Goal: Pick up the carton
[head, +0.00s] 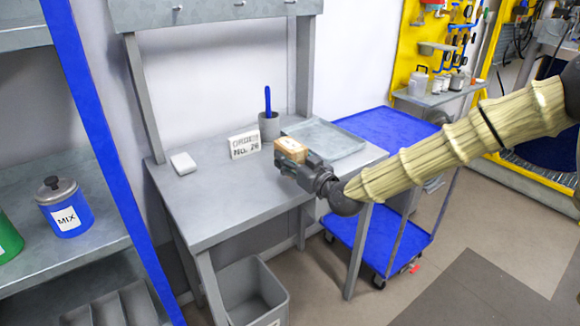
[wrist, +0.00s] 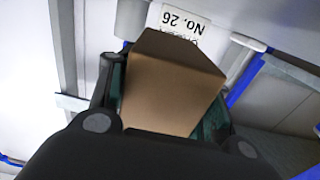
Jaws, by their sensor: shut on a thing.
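The carton (head: 291,149) is a small brown box at the tip of my gripper (head: 297,160) in the head view, above the grey workbench (head: 225,210). In the wrist view the carton (wrist: 168,88) fills the middle, between the two fingers of my gripper (wrist: 165,105). My gripper is shut on it. The fingers hide parts of the carton's sides. Whether its underside touches anything is hard to tell.
An order sign (head: 244,145), a grey cup with a blue pen (head: 269,126), a white block (head: 183,163) and a grey tray (head: 325,138) are on the bench. A blue cart (head: 385,128) stands to the right and a bin (head: 252,296) below. The bench's front left is clear.

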